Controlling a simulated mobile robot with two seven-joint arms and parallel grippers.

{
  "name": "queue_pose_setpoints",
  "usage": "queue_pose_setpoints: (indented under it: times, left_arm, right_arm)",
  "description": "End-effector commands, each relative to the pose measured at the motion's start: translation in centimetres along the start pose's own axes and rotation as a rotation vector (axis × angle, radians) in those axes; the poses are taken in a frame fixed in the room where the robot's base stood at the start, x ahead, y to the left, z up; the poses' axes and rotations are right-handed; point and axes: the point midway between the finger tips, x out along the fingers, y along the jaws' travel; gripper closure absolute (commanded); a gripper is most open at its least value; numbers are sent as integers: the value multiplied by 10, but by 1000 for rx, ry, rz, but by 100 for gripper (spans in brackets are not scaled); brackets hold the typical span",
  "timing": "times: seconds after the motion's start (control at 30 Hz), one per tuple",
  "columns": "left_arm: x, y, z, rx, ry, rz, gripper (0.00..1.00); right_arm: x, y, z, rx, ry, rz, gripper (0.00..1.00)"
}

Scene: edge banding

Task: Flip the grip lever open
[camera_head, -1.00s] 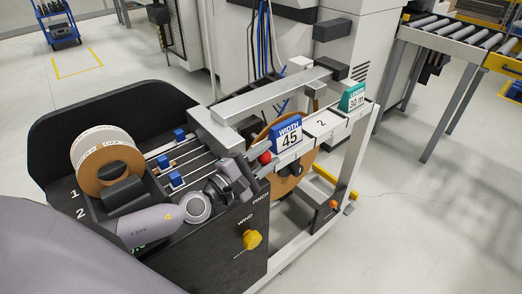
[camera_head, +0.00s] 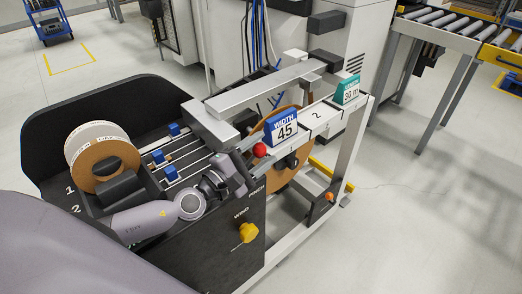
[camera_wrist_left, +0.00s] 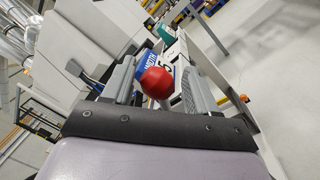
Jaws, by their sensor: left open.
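The grip lever shows as a red ball knob (camera_head: 260,150) at the near end of the rail, beside the blue WIDTH 45 sign (camera_head: 281,128). In the left wrist view the red knob (camera_wrist_left: 157,83) appears between my two grey fingers, with the sign behind it. My left gripper (camera_head: 252,168) is open, just below and beside the knob in the head view. The knob covers part of the sign in the wrist view. I cannot tell whether a finger touches it. The lever's shaft is mostly hidden. My right gripper is in no view.
A roll of edge band (camera_head: 102,155) stands in the black tray at left. Blue clips (camera_head: 171,173) sit on rods beside my forearm. A grey beam (camera_head: 265,88) runs above the rail. A yellow knob (camera_head: 248,232) is on the front panel.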

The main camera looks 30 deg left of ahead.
Motion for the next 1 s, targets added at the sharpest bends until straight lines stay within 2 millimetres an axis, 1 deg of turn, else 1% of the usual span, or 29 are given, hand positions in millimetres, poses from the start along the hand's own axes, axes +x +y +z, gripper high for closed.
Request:
queue_pose_setpoints:
  times: [0.3,0.5,0.7,1.0]
  left_arm:
    - [-41,-3,-1,2,0,-3,42]
    - [-60,-2,-1,0,0,-3,42]
    - [-67,-1,1,1,-1,-2,42]
    - [-67,-1,1,0,-1,-1,42]
  right_arm:
    - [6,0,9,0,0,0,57]
    - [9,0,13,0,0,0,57]
    - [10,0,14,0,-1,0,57]
    - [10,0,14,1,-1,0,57]
